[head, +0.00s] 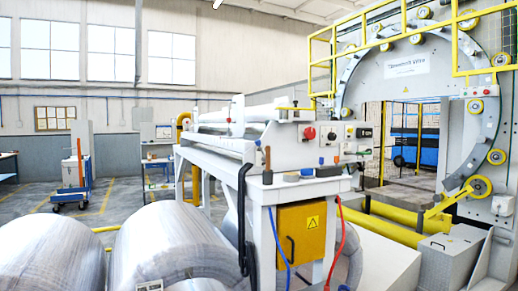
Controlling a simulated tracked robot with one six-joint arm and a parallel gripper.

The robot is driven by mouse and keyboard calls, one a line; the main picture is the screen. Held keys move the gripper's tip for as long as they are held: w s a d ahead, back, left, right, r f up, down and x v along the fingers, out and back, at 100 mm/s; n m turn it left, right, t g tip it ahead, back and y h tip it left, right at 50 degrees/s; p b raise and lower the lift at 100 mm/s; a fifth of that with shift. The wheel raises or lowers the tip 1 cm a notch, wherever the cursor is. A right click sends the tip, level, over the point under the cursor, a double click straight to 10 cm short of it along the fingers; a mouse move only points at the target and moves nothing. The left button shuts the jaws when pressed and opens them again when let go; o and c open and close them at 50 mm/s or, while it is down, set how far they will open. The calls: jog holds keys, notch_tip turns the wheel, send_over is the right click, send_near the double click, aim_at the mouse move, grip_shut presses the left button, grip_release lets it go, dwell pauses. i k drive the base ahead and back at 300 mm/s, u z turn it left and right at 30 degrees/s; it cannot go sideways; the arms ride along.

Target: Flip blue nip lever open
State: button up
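The wrapping machine's feed stand (262,190) is in the middle of the head view, with a white roller unit (238,112) on top. Small blue parts show at its right end: one upright blue piece (321,161) and another beside it (336,159). They are too small to tell which is the nip lever or whether it is open or shut. A red round knob (309,133) sits on the panel above them. My gripper is not in view.
Large wrapped coils (165,245) fill the lower left. The big wrapping ring (480,120) stands at right.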

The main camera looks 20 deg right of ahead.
aim_at(258, 144)
jog(key=u, duration=0.25)
jog(key=i, duration=1.1)
jog(key=u, duration=0.75)
jog(key=i, duration=0.6)
jog(key=u, duration=0.25)
